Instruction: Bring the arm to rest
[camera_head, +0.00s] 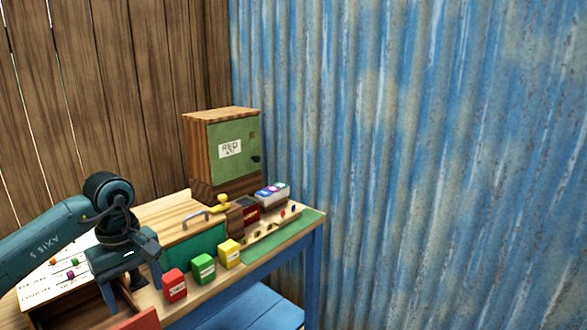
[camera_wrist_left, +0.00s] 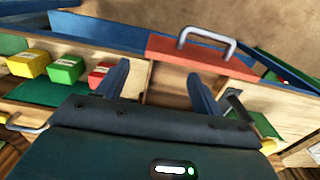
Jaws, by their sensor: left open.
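My left gripper (camera_head: 134,288) is open and empty. It points down over the left end of the wooden bench (camera_head: 288,238), above an open drawer with a red front (camera_head: 146,320). In the left wrist view its two dark fingers (camera_wrist_left: 161,90) stand apart with nothing between them, and the red drawer front (camera_wrist_left: 196,55) with its metal handle lies beyond them. My left arm comes in from the left and bends down at the wrist. My right gripper is not in view.
Red (camera_head: 174,286), green (camera_head: 203,268) and yellow (camera_head: 229,253) boxes stand in a row right of the gripper. Behind them are a green-fronted box with a handle (camera_head: 196,217) and a cabinet (camera_head: 232,146) with a sign. A corrugated blue wall (camera_head: 420,150) closes the back.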

